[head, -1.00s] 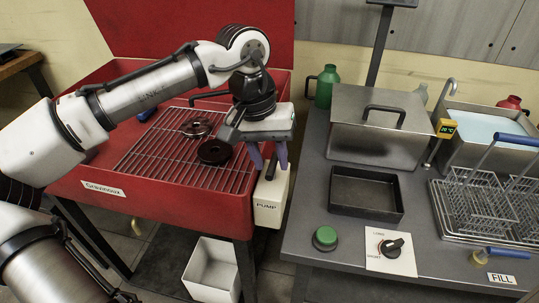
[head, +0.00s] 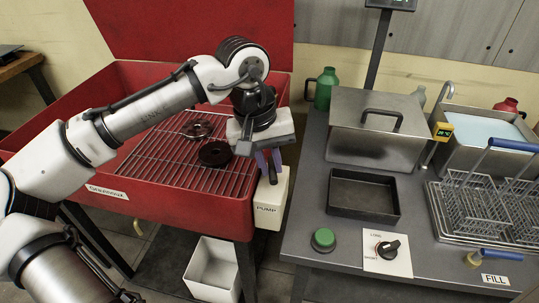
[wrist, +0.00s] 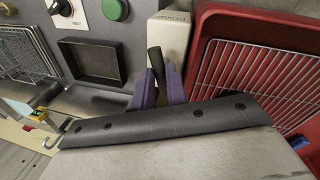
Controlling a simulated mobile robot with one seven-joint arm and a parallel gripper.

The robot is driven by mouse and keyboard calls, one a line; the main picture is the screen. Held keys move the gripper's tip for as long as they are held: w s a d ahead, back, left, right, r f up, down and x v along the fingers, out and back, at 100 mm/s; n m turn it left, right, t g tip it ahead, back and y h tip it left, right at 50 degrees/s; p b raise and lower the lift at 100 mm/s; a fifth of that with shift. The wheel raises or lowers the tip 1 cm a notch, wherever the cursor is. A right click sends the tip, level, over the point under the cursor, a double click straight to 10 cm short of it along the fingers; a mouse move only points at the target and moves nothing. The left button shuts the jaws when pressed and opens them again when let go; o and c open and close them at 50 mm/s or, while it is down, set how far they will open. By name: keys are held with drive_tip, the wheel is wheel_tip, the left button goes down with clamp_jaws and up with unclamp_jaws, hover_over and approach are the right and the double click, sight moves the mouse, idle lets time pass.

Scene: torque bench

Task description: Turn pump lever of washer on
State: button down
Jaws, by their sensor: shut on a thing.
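The cream pump box (head: 268,213), labelled PUMP, hangs on the right front side of the red washer (head: 190,205). Its black pump lever (head: 271,174) stands up from the box top; it also shows in the wrist view (wrist: 155,58). My gripper (head: 269,163) points down over the box, and its purple fingers are shut on the lever. In the wrist view my gripper (wrist: 160,80) has one finger on each side of the lever. The lower part of the lever is partly hidden by the fingers.
Two dark round parts, one at the front (head: 215,154), lie on the washer's wire grate. The grey bench (head: 300,235) on the right holds a black tray (head: 340,213), a green button (head: 323,239) and a black knob (head: 387,248). A white bin (head: 212,268) stands below.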

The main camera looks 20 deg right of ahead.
drive_tip(key=n+p, duration=0.1)
drive_tip(key=n, duration=0.1)
drive_tip(key=n+t+p, duration=0.1)
drive_tip(key=n, duration=0.2)
drive_tip(key=shift+s+d+r+p, duration=0.1)
drive_tip(key=shift+s+r+p, duration=0.05)
drive_tip(key=shift+p, duration=0.2)
drive_tip(key=shift+n+t+p, duration=0.3)
drive_tip(key=shift+n+p, duration=0.4)
drive_tip(key=shift+n, duration=1)
drive_tip(key=c, duration=1.4)
unclamp_jaws()
drive_tip(key=v, duration=1.3)
drive_tip(key=shift+r, duration=0.3)
drive_tip(key=shift+s+d, duration=0.1)
